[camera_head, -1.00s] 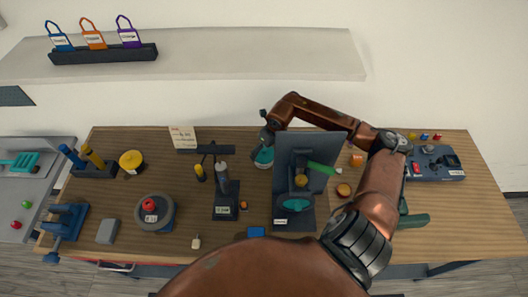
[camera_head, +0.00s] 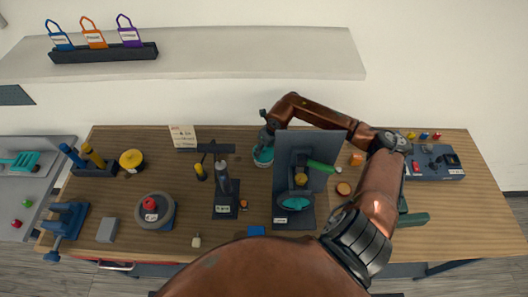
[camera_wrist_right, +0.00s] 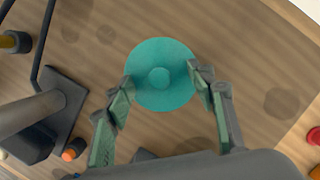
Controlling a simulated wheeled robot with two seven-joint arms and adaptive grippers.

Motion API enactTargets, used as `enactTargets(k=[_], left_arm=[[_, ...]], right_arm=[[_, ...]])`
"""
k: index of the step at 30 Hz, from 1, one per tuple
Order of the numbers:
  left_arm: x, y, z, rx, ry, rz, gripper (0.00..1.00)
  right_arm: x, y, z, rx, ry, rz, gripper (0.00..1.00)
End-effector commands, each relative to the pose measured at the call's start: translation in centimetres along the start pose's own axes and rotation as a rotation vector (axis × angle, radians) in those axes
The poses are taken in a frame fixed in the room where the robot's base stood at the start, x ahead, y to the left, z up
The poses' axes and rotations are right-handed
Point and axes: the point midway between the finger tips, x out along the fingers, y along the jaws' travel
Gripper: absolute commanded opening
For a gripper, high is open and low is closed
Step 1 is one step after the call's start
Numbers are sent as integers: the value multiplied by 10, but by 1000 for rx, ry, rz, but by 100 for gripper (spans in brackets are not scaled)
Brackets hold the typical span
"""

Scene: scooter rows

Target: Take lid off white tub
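A round teal lid (camera_wrist_right: 160,52) with a raised centre knob shows from above in the right wrist view. The same lid (camera_head: 263,157) shows in the head view near the back middle of the table, left of a dark upright panel. The white tub under it is mostly hidden, and I cannot make out its wall. My right gripper (camera_wrist_right: 160,78) is above the lid with one fingertip at each side edge. I cannot tell whether the fingers press on the lid. In the head view my right gripper (camera_head: 267,138) is partly hidden. My left gripper is not in view.
The dark panel stand (camera_head: 294,222) stands close right of the lid. A dark stand with a post (camera_head: 224,200) is to its front left. A yellow-topped round container (camera_head: 131,159) and a grey disc with a red knob (camera_head: 150,204) are further left.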

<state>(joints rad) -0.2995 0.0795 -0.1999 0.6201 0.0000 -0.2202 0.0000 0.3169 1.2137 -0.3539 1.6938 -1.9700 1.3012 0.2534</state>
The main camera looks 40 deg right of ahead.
Motion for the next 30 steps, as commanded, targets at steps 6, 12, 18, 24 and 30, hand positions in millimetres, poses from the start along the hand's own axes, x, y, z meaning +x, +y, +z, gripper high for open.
enactTargets(k=[6, 12, 18, 24, 30], left_arm=[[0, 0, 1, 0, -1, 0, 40], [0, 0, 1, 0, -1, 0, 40], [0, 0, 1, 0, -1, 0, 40], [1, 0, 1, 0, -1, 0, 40], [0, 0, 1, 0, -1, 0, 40]], right_arm=[[3, 0, -3, 0, 6, -1, 29], [4, 0, -4, 0, 9, -2, 15], [5, 0, -5, 0, 12, -2, 2], [6, 0, -6, 0, 14, -1, 1], [5, 0, -7, 0, 16, 0, 1]])
